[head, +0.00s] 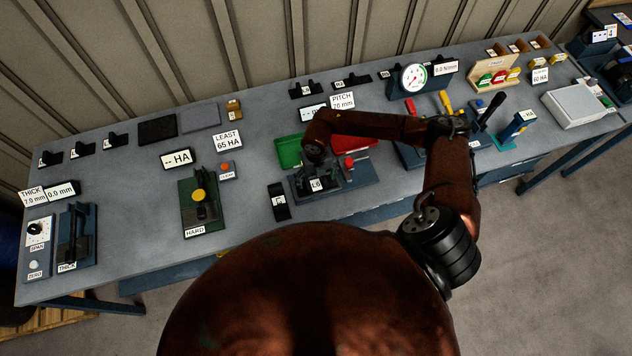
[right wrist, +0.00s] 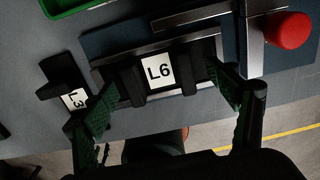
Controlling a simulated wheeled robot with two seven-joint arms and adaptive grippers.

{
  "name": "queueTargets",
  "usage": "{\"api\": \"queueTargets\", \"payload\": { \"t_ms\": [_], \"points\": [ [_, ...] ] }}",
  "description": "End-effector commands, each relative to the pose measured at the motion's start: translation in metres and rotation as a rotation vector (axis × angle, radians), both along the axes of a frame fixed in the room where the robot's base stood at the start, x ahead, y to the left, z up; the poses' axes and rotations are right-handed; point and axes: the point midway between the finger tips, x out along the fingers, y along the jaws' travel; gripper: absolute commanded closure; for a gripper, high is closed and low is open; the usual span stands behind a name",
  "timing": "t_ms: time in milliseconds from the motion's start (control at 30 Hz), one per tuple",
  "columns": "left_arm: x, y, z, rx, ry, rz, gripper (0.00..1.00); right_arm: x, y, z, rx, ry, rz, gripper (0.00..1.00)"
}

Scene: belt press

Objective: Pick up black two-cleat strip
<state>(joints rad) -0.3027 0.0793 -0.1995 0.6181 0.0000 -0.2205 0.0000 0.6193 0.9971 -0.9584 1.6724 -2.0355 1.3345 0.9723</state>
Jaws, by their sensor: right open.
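A black strip (right wrist: 186,75) labelled L6 has two raised black cleats, one on each side of its white label. It lies on the metal fixture of a blue press and also shows in the head view (head: 318,184), partly covered by my right gripper. My right gripper (right wrist: 170,112) is open and empty, its green-padded fingers spread towards the two ends of this strip. In the head view the right gripper (head: 314,166) is over the press, its fingers mostly hidden. Another black strip (right wrist: 65,88), labelled L3, lies left of the press, also in the head view (head: 278,203). My left gripper is out of view.
A red knob (right wrist: 288,30) stands right of the strip. Green (head: 288,152) and red (head: 355,143) trays lie behind the press. The HARD tester (head: 200,205) is to the left; levers and a dial gauge (head: 413,77) are to the right. Bare table lies beside the L3 strip.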

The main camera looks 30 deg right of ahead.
Motion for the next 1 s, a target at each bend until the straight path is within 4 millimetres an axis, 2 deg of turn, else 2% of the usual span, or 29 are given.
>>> {"api": "queueTargets", "payload": {
  "t_ms": [133, 367, 1000],
  "points": [
    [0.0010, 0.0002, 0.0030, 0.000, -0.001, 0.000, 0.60, -0.0001, 0.0014, -0.0128, 0.001, 0.001, 0.002, 0.20],
    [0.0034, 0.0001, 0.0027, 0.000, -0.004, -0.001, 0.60, 0.0004, 0.0019, -0.0146, 0.001, 0.000, 0.004, 0.20],
    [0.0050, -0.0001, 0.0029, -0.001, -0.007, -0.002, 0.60, 0.0005, 0.0023, -0.0142, 0.002, 0.000, 0.004, 0.63]
  ]
}}
